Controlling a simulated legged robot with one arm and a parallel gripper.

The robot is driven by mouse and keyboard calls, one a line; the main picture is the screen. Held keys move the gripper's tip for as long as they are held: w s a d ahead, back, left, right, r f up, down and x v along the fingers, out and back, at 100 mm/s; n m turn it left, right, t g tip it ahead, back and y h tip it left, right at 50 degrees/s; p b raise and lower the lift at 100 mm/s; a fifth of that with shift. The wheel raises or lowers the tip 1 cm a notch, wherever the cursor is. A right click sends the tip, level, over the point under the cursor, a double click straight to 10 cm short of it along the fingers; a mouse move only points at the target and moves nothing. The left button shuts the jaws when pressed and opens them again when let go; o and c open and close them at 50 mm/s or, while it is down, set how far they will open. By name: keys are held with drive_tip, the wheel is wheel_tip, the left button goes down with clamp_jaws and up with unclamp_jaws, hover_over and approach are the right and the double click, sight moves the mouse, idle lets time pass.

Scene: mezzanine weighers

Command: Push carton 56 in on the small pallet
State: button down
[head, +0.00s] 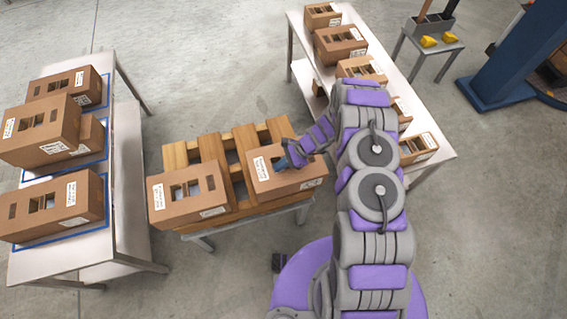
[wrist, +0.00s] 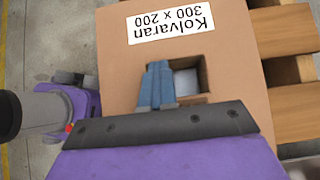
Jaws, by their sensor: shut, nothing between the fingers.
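The small wooden slatted pallet (head: 240,190) sits on a low stand and bears two brown cartons. The left carton (head: 210,205) lies at its front left corner. The right carton (head: 262,184) lies on its right side, close to the edge. No number 56 is legible on either. My gripper (head: 297,154) is shut and empty at the right carton's top. In the wrist view my blue fingertips (wrist: 158,88) overlap the cut-out of this carton (wrist: 235,70), whose label reads "Kolvaran 300 x 200" upside down. Whether they touch it I cannot tell.
A left table (head: 130,200) holds several cartons on blue-outlined areas. A long table (head: 440,150) behind my arm holds a row of cartons. A small stand (head: 440,62) with yellow items and a blue post (head: 500,80) stand at upper right. Grey floor lies clear behind the pallet.

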sight(265, 173)
drive_tip(key=shift+d, duration=0.65)
drive_tip(key=a, duration=0.2)
drive_tip(key=s+a, duration=0.1)
drive_tip(key=a, duration=0.1)
drive_tip(key=s+a, duration=0.1)
drive_tip(key=a, duration=0.1)
drive_tip(key=shift+f+b, duration=0.15)
drive_tip(key=shift+b, duration=0.25)
drive_tip(key=shift+d, duration=0.1)
